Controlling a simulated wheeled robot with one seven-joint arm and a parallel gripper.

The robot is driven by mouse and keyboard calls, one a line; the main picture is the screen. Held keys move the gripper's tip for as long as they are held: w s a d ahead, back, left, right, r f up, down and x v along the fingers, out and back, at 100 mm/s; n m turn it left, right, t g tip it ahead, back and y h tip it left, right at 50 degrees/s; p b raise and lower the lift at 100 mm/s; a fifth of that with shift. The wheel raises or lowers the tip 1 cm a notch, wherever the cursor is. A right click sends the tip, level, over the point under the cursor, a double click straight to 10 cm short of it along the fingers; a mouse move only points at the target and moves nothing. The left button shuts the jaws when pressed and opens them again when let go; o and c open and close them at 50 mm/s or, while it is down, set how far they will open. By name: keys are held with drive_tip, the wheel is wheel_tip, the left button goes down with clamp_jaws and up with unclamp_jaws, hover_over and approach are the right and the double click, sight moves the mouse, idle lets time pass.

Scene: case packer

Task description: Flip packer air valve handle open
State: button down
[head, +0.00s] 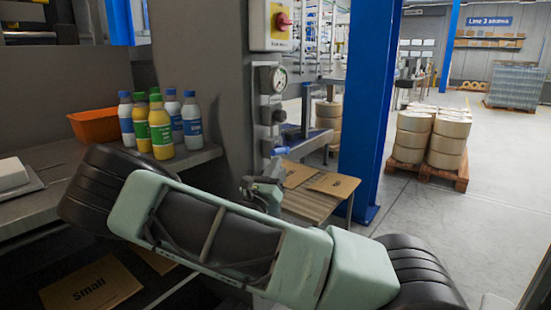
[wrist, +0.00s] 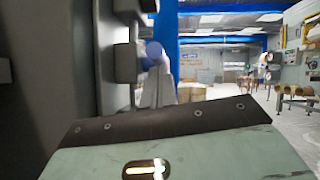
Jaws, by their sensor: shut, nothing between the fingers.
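The packer's air unit is mounted on the grey machine column in the head view, with a round gauge (head: 272,78) at its top and grey blocks (head: 268,115) below. In the wrist view a blue rounded part (wrist: 154,50) sticks out beside dark fittings. My gripper (head: 262,190) is partly visible below the air unit, beyond my arm, apart from the gauge. It is shut and empty. Its fingertips are not clear in the wrist view.
A red switch on a yellow plate (head: 283,21) sits above the gauge. Several bottles (head: 162,130) and an orange bin (head: 95,124) stand on the left shelf. A small table (head: 312,204) with flat cardboard and a blue post (head: 366,110) stand right. Open floor lies farther right.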

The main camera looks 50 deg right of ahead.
sight(273, 155)
drive_tip(key=r+y+p, duration=0.1)
drive_tip(key=p, duration=0.2)
drive_tip(key=r+y+p, duration=0.1)
drive_tip(key=p, duration=0.2)
drive_tip(key=r+g+p, duration=0.1)
drive_tip(key=p, duration=0.2)
drive_tip(key=shift+a+r+m+y, duration=0.15)
drive_tip(key=shift+a+m+y, duration=0.1)
drive_tip(key=shift+m+y, duration=0.15)
drive_tip(key=r+y+p, duration=0.1)
drive_tip(key=y+p, duration=0.1)
drive_tip(key=p, duration=0.2)
drive_tip(key=r+g+y+p, duration=0.1)
drive_tip(key=y+p, duration=0.1)
drive_tip(key=p, duration=0.3)
drive_tip(key=r+m+y+p, duration=0.1)
drive_tip(key=y+p, duration=0.1)
drive_tip(key=p, duration=0.2)
drive_tip(key=shift+d+r+g, duration=0.2)
drive_tip(key=shift+d+g, duration=0.1)
drive_tip(key=shift+d, duration=0.05)
drive_tip(key=y+p, duration=0.1)
drive_tip(key=d+r+y+p, duration=0.1)
drive_tip(key=y, duration=0.1)
drive_tip(key=shift+d, duration=0.1)
drive_tip(key=shift+f, duration=0.25)
drive_tip(key=shift+r, duration=0.15)
drive_tip(key=shift+r+p, duration=0.6)
drive_tip(key=shift+r, duration=0.1)
